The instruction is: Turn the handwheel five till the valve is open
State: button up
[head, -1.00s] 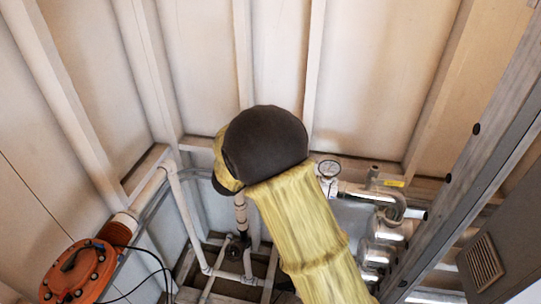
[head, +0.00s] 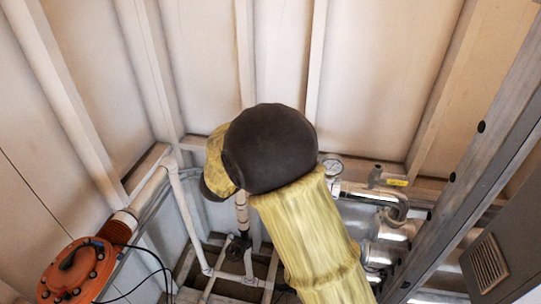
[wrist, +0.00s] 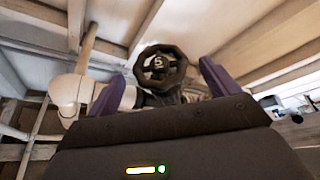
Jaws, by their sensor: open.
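The handwheel five (wrist: 160,66) is a dark, many-sided wheel with a pale "5" on its hub, in the upper middle of the wrist view. My gripper (wrist: 162,73) is open, with one purple finger on each side of the wheel in that view. The wheel appears beyond the fingers, and I cannot tell whether either finger touches it. In the head view, my yellow and black arm blocks the middle, and my gripper does not show.
A white pipe (wrist: 69,88) stands left of the wheel in the wrist view. In the head view, an orange flanged housing (head: 76,270) with a black cable is lower left. A pressure gauge (head: 332,167) and metal piping (head: 385,226) are right of my arm. Ribbed walls enclose the corner.

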jog(key=b+v, duration=0.3)
jog(key=v, duration=1)
jog(key=w+d+f+n+g+y, duration=0.15)
jog(key=d+n+y, duration=0.25)
jog(key=n, duration=0.5)
jog(key=w+d+f+n+t+y, duration=0.1)
jog(key=w+d+f+n+y, duration=0.25)
jog(key=n, duration=0.55)
jog(key=s+d+f+n+g, duration=0.4)
jog(key=s+d+n, duration=0.3)
jog(key=s+d, duration=0.1)
jog(key=s+d+f+n+g, duration=0.4)
jog(key=s+d+n, duration=0.3)
jog(key=s, duration=0.3)
jog(key=shift+d+g, duration=0.75)
jog(key=shift+d, duration=0.1)
